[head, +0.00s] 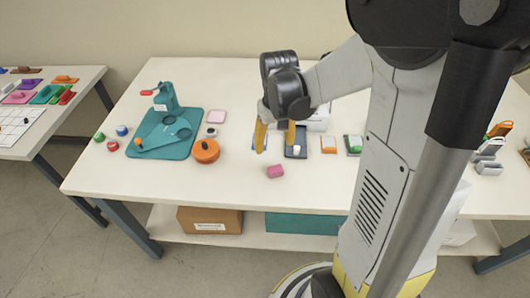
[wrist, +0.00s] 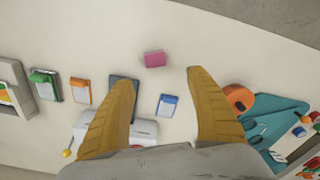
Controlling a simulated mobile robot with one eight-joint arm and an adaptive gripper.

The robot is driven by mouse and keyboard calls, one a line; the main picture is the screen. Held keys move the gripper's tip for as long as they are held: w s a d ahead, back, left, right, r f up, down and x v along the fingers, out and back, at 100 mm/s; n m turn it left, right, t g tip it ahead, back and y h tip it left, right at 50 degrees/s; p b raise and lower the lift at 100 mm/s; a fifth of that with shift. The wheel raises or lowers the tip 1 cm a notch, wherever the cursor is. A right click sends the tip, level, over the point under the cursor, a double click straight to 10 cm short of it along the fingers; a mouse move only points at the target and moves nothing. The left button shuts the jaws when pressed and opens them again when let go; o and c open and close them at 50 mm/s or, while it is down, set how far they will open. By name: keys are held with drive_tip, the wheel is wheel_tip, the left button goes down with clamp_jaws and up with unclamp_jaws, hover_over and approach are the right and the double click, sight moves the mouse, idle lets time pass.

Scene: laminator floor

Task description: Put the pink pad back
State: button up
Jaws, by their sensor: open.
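A small bright pink block (head: 276,171), which looks like the pink pad, lies on the white table near its front edge. It also shows in the wrist view (wrist: 154,58), beyond my fingertips and between their lines. My gripper (head: 276,143) is open and empty above the table, behind the pink block in the head view. Its two yellow fingers are spread in the wrist view (wrist: 160,76). A dark tray (head: 290,150) and a blue-and-white item (wrist: 168,105) lie near my fingers, partly hidden.
A teal press board (head: 165,146) and an orange round pot (head: 205,151) stand left of my gripper. Orange (head: 328,145) and green (head: 353,146) white-topped items lie to the right. A side table (head: 58,132) at left holds several coloured pieces. The table's front left is clear.

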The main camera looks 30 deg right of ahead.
drive_tip(key=s+a+r+n+t, duration=0.2)
drive_tip(key=s+a+r+t, duration=0.4)
drive_tip(key=s+a+r, duration=0.4)
drive_tip(key=shift+s+a+r+t, duration=0.2)
drive_tip(key=shift+a+r+t, duration=0.1)
drive_tip(key=shift+a+r, duration=0.7)
drive_tip(key=shift+a+f, duration=0.1)
